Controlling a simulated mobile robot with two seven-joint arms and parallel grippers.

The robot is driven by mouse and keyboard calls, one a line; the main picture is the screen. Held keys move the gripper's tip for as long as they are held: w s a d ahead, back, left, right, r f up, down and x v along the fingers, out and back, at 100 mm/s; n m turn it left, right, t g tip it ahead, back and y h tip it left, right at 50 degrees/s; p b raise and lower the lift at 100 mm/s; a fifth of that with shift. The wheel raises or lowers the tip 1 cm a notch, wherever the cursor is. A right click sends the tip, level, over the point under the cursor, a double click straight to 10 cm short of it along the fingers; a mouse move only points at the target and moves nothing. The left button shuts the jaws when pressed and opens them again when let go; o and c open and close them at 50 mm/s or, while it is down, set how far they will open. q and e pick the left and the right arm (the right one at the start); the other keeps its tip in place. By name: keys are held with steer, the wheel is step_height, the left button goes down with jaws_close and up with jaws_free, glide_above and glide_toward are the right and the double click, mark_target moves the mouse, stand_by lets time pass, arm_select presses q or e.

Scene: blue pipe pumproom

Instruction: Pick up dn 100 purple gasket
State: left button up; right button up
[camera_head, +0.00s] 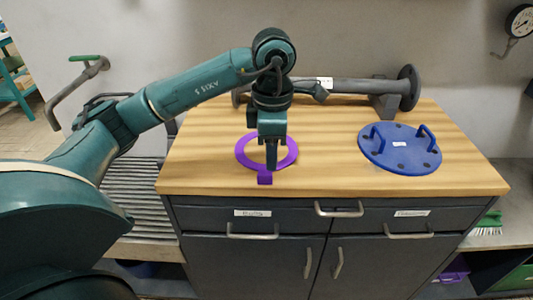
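The purple gasket (265,178) is a flat ring with a small tab toward the front. It lies on the wooden top of the cabinet (330,175), left of the middle. My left gripper (271,166) points down over the ring, with its dark fingers in front of the ring's opening. The gripper hides part of the ring's far side and middle. The fingers are seen nearly edge-on, so I cannot tell whether they are open or touch the ring. My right gripper is out of view.
A blue round flange plate (399,158) with two handles lies to the right. A grey flanged pipe (352,87) lies along the back near the wall. The wood between gasket and blue plate is clear. Drawers with metal handles (338,209) are below the front edge.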

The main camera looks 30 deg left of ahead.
mark_target(267, 175)
arm_select(q)
steer(key=shift+a+f, duration=0.2)
steer(key=shift+f, duration=0.8)
steer(key=shift+a+f, duration=0.15)
steer(key=shift+f, duration=0.8)
steer(key=shift+a+f, duration=0.2)
steer(key=shift+f, duration=0.8)
steer(key=shift+c, duration=0.4)
jaws_close()
